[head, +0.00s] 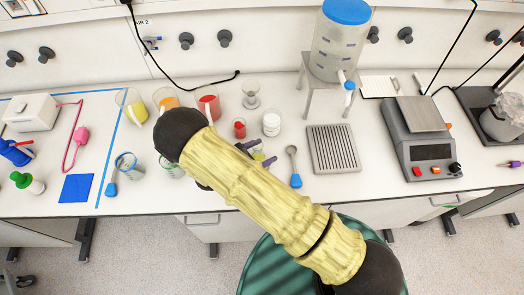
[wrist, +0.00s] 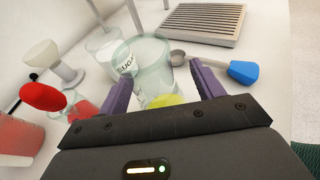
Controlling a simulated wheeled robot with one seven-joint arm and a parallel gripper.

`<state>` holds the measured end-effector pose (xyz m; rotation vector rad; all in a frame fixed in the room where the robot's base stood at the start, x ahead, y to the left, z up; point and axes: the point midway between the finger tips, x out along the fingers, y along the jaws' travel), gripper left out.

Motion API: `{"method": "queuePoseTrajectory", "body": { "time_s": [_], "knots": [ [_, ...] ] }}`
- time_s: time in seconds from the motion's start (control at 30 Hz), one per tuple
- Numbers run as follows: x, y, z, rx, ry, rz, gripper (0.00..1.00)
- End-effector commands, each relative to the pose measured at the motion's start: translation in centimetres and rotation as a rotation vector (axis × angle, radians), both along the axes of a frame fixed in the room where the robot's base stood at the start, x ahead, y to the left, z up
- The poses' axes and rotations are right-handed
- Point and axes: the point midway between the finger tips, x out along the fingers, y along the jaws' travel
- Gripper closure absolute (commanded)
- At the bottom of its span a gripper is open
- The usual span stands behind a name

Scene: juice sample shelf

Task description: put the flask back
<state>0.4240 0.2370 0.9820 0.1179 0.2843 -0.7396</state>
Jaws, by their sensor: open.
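A clear glass vessel with yellow liquid, likely the flask (wrist: 150,62), stands between my gripper's fingers in the wrist view. Its lower part is partly hidden by the gripper body. In the head view only a bit of its yellow-green content (head: 258,155) shows beside my arm. My gripper (wrist: 165,88) has two purple fingers spread apart, one on each side of the vessel, with a gap visible at the right finger. In the head view my gripper (head: 257,154) is low over the front of the counter, and my yellow-sleeved arm hides part of the counter.
Close by are a white jar marked sugar (wrist: 103,45), a small red-filled cup (head: 239,128), a waisted glass piece (head: 251,92) and a blue-handled spoon (head: 293,165). A slotted tray (head: 333,149) lies to the right. Jugs, including a red one (head: 207,103), stand behind.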

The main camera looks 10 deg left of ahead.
Motion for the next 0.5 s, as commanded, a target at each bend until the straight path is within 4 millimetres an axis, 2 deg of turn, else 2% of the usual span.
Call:
{"method": "queuePoseTrajectory", "body": {
  "time_s": [0.17, 0.5],
  "knots": [
    [-1.5, 1.5, 0.3, 0.004, 0.000, 0.003, 0.33],
    [-6.1, 5.7, 2.2, 0.005, 0.000, 0.001, 0.33]
  ]
}}
